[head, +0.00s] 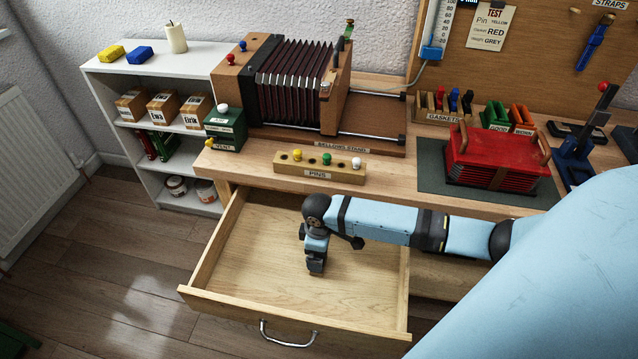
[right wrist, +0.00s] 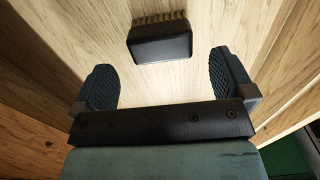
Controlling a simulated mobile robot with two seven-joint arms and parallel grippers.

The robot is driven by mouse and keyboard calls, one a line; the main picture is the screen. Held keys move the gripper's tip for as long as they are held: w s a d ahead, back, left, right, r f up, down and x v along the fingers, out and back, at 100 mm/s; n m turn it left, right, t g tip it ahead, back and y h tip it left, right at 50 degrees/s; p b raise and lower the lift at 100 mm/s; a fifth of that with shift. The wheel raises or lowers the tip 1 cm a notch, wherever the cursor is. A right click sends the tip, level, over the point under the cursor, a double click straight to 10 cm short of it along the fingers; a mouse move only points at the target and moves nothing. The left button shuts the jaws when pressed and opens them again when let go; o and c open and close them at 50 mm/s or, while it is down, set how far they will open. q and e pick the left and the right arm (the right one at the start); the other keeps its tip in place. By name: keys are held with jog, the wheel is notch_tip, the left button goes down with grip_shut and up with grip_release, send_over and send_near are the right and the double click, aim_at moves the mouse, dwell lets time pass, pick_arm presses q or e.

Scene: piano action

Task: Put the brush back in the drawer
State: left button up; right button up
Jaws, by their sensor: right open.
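The brush (right wrist: 160,40), a black block with tan bristles along one edge, shows in the right wrist view on pale wood inside the open drawer (head: 240,265). It lies ahead of the gap between my right fingers, with no visible contact. My right gripper (right wrist: 162,84) is open and empty, its two blue padded fingers spread wide. In the head view my right gripper (head: 316,268) points down into the drawer. I cannot make out the brush in the head view. My left gripper is out of view.
The drawer is pulled out, its metal handle (head: 289,334) at the front. On the bench above stand a pins block (head: 318,168), the bellows stand (head: 300,85) and a red bellows (head: 497,158) on a dark mat. A white shelf (head: 105,80) stands left.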

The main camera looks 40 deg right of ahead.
notch_tip(320, 180, up, 6)
jog(key=shift+f+p, duration=0.2)
jog(key=shift+p, duration=0.1)
jog(key=shift+r, duration=0.2)
jog(key=shift+r, duration=0.1)
